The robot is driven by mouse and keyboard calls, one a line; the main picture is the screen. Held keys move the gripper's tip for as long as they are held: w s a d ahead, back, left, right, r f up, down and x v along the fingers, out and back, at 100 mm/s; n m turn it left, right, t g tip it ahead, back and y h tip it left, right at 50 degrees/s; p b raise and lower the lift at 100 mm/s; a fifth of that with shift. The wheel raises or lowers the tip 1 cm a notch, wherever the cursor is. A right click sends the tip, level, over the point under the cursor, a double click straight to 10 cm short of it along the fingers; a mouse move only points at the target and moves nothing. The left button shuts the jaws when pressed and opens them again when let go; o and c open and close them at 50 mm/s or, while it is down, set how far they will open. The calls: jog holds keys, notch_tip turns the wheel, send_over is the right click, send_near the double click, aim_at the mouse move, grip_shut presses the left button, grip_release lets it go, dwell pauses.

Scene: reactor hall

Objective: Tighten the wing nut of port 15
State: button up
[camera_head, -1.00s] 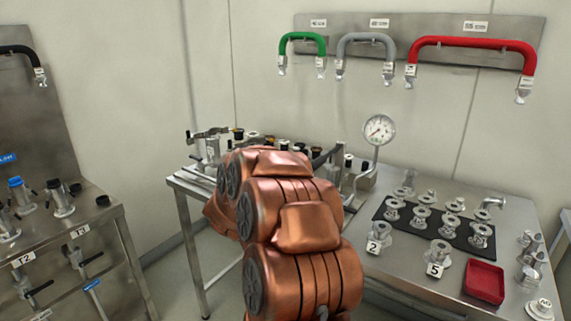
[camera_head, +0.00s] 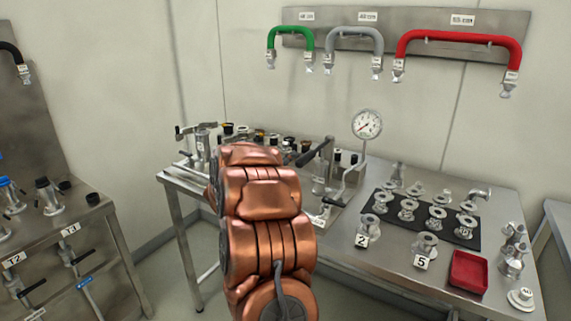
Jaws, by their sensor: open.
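My copper-coloured arm stands in front of the steel table (camera_head: 345,255) and hides part of its near left side. My gripper does not show; it is behind the arm or out of the picture. I cannot make out which port is number 15 or see its wing nut. Several metal ports with black parts stand at the back left of the table, partly behind my arm. Fittings with labels 2 (camera_head: 362,240) and 5 (camera_head: 421,262) stand near the front.
A pressure gauge (camera_head: 367,124) rises from the table. A black mat (camera_head: 465,240) holds several flanged fittings, near a red tray (camera_head: 468,272). Green (camera_head: 290,32), grey (camera_head: 355,33) and red (camera_head: 458,38) hoses hang on the wall. Another steel bench (camera_head: 75,225) stands left, with floor between.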

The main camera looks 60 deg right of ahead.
jog(key=shift+d, duration=0.3)
